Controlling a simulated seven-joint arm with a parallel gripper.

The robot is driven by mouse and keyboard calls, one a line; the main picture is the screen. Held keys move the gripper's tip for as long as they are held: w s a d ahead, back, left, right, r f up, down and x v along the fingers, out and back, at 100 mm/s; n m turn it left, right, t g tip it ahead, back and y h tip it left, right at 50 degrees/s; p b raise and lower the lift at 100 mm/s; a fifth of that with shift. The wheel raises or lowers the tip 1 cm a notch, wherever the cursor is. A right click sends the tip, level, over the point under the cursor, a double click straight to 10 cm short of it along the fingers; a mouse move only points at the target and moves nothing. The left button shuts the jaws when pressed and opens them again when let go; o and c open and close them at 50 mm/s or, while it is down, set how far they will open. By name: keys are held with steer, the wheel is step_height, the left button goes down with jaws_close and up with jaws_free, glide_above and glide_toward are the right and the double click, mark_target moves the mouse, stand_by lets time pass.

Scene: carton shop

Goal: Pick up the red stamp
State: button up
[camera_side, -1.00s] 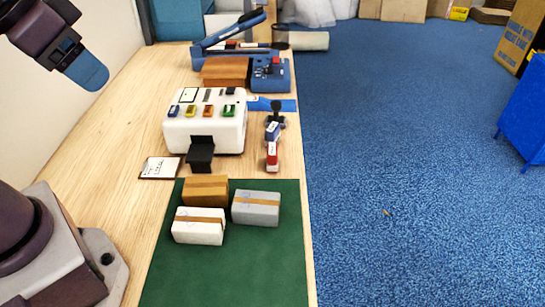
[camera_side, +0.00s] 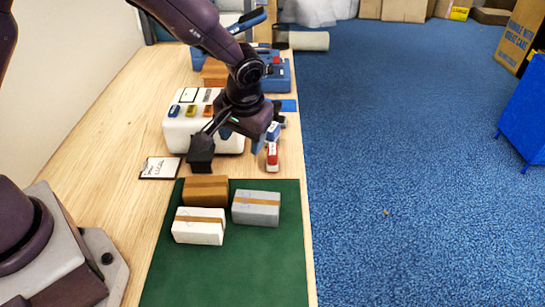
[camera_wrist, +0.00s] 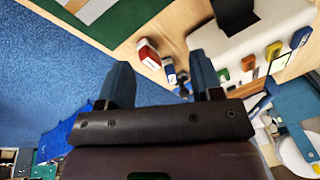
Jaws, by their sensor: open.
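The red stamp (camera_side: 272,156) stands near the right edge of the wooden table, just beyond the green mat. It also shows in the wrist view (camera_wrist: 148,54), ahead of the fingers and between their lines. My gripper (camera_side: 243,141) is above the white machine's right side, up and left of the red stamp in the side view, and apart from it. In the wrist view my gripper's two blue fingers (camera_wrist: 161,74) are spread with nothing held between them.
A blue stamp (camera_side: 273,131) stands just behind the red one. The white machine (camera_side: 180,130) with coloured buttons is to the left. White (camera_side: 198,232), grey (camera_side: 256,214) and brown (camera_side: 205,197) boxes sit on the green mat (camera_side: 215,273), whose front is clear.

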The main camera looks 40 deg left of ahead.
mark_target(273, 151)
steer(key=w+f+n, duration=0.1)
steer(key=w+f, duration=0.1)
steer(key=w, duration=0.1)
steer(key=w+a+f+n+t, duration=0.1)
steer(key=w+f+n, duration=0.1)
steer(key=w+f, duration=0.1)
steer(key=w+f+n+t, duration=0.1)
steer(key=w+f+n, duration=0.1)
steer(key=w+f, duration=0.1)
steer(key=shift+a+y, duration=0.15)
steer(key=shift+y, duration=0.15)
steer(key=shift+x, duration=3.1)
steer(key=shift+w, duration=0.1)
steer(key=c, duration=1)
